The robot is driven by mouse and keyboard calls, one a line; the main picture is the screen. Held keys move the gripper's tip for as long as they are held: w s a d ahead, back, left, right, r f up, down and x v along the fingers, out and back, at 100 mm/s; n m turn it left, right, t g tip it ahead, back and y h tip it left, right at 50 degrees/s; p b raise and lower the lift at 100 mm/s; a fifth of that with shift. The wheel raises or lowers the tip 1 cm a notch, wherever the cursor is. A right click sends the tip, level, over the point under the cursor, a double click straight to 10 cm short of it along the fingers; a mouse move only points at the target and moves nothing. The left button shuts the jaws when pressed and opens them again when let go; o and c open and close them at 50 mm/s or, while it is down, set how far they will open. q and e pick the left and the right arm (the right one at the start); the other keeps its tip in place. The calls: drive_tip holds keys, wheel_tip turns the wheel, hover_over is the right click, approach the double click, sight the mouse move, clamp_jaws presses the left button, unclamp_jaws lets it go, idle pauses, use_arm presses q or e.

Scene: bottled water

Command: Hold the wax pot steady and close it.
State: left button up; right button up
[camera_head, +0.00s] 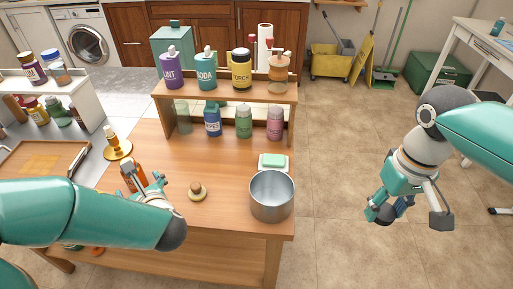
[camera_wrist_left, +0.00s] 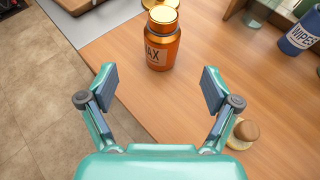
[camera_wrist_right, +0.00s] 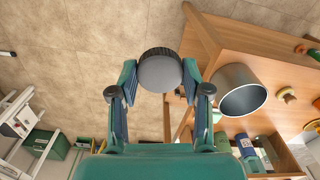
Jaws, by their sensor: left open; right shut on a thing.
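The wax pot (camera_wrist_left: 162,52) is an orange bottle with a dark "WAX" label and a pale gold round top. It stands upright on the wooden table, and in the head view (camera_head: 128,181) my left arm partly hides it. My left gripper (camera_wrist_left: 159,85) is open and empty, with the pot ahead of its fingers and not between them. My right gripper (camera_head: 384,211) is shut on a round grey lid (camera_wrist_right: 159,73) with a dark ribbed rim. It holds the lid over the floor, right of the table and well apart from the pot.
A metal canister (camera_head: 271,197) stands at the table's right front edge, beside a green sponge on a dish (camera_head: 273,162). A brass candlestick (camera_head: 118,149) stands behind the pot. A bottle shelf (camera_head: 205,98) rises at the back.

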use_arm(q)
drive_tip(key=shift+d+r, duration=0.1)
drive_tip(key=shift+d, duration=0.05)
use_arm(e)
drive_tip(key=shift+s+d, duration=0.1)
use_arm(q)
drive_tip(key=shift+w, duration=0.1)
drive_tip(key=shift+p+x, duration=0.5)
drive_tip(key=shift+x, duration=2.9)
use_arm(e)
drive_tip(key=shift+r, duration=0.45)
drive_tip(key=shift+r, duration=0.1)
use_arm(q)
drive_tip(key=shift+w+a+f, duration=0.25)
drive_tip(key=shift+a+f, duration=0.05)
use_arm(e)
drive_tip(key=shift+r, duration=0.15)
use_arm(q)
drive_tip(key=p+x, duration=0.1)
drive_tip(key=x, duration=0.3)
drive_tip(key=shift+w+f, duration=0.1)
drive_tip(key=shift+w, duration=0.05)
use_arm(e)
drive_tip(key=shift+r, duration=0.5)
